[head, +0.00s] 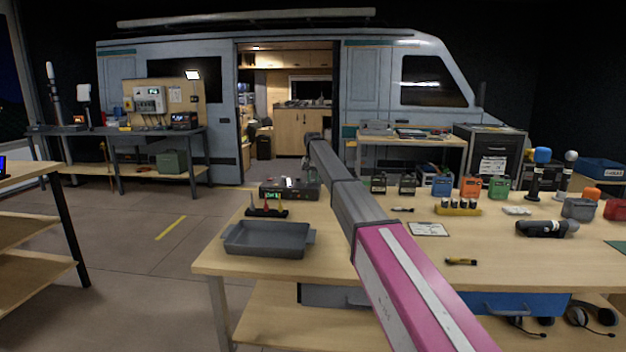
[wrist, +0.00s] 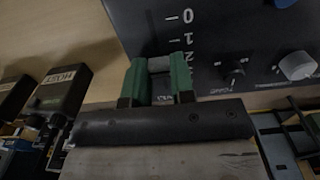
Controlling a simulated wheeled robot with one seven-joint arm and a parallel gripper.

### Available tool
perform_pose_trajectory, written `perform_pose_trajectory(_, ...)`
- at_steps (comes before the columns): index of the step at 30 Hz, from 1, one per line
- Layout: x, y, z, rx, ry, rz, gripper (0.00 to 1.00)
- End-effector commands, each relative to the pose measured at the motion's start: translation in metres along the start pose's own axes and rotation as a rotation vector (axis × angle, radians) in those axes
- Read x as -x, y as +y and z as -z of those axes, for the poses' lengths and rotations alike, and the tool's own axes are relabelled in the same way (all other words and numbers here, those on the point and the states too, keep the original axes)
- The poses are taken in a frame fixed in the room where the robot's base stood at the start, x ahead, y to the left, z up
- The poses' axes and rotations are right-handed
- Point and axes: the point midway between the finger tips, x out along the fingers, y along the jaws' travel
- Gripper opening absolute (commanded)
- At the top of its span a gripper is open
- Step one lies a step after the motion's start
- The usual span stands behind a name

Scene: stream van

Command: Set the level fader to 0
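My gripper (wrist: 160,72) has two green fingers over the panel beside the scale. A grey block, seemingly the fader cap (wrist: 159,63), fills the gap between the fingertips, about level with the marks just past 2. The fingers appear closed on it. The fader slot is hidden.
A dark knob and a pale knob (wrist: 298,66) sit on the panel, right of the gripper. A black device marked HOST (wrist: 62,92) stands to the left.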

Motion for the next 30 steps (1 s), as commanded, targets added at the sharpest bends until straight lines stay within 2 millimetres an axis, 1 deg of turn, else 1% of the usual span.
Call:
perform_pose_trajectory(4,0.000,0.000,0.000,0.000,0.000,0.000,0.00)
perform_pose_trajectory(7,0.000,0.000,-0.006,0.000,0.000,0.000,0.00)
perform_pose_trajectory(15,0.000,0.001,-0.044,0.000,-0.001,0.000,0.00)
perform_pose_trajectory(24,0.000,0.000,-0.047,0.000,-0.006,0.000,0.00)
perform_pose_trajectory(25,0.000,0.000,-0.047,0.000,-0.006,-0.001,0.30)
perform_pose_trajectory(27,0.000,0.000,-0.047,0.000,-0.006,-0.001,0.49)
perform_pose_trajectory(30,0.000,0.000,-0.046,0.000,-0.004,0.000,0.49)
